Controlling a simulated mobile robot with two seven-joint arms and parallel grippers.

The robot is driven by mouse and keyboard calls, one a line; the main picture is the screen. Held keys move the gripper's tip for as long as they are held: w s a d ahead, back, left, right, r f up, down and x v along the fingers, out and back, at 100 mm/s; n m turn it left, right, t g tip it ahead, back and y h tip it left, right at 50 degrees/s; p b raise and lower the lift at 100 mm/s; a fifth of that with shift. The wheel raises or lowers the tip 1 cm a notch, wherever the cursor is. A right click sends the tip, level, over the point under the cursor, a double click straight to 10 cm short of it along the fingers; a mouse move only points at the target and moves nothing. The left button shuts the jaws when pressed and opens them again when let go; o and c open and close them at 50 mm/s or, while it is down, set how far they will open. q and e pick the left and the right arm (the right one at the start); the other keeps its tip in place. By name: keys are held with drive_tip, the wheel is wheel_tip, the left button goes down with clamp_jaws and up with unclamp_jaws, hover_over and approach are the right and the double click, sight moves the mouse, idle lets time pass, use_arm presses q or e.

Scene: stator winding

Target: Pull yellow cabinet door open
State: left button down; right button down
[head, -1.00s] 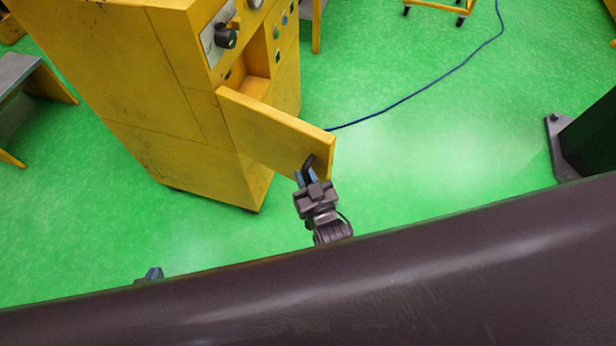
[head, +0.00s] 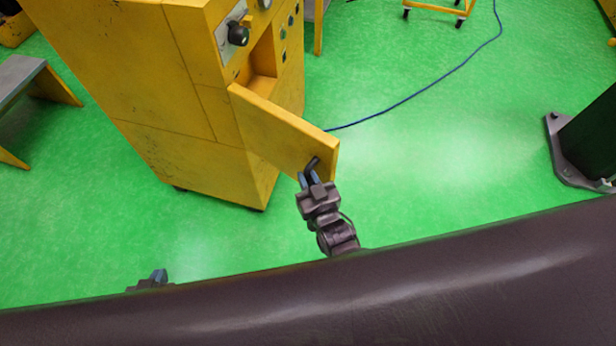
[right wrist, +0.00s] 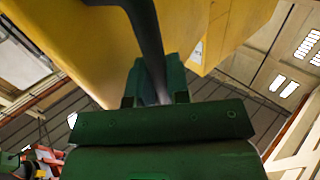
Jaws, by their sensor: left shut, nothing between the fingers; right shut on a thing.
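The yellow cabinet (head: 190,110) stands at the upper left of the head view. Its yellow door (head: 280,130) is swung partly open, with a gap into the cabinet above it. My right gripper (head: 309,177) is shut on the dark door handle (head: 312,163) near the door's free edge. In the right wrist view the handle (right wrist: 148,40) runs down between the fingers (right wrist: 155,85), with the yellow door (right wrist: 75,45) behind it. My left gripper (head: 158,276) is shut and empty at the lower left, mostly hidden by my own dark body.
Green floor (head: 430,150) is clear to the right of the door. A blue cable (head: 420,92) crosses it behind. A dark post with a base plate (head: 575,150) stands at the right. A grey-topped bench (head: 25,85) stands at the far left.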

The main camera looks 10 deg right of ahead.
drive_tip(key=shift+w+a+r, duration=0.1)
drive_tip(key=shift+a+r, duration=0.05)
drive_tip(key=shift+r, duration=0.1)
drive_tip(key=c, duration=1.1)
unclamp_jaws()
drive_tip(key=shift+f, duration=0.15)
drive_tip(key=shift+s, duration=0.3)
drive_tip(key=v, duration=1)
drive_tip(key=shift+s, duration=0.15)
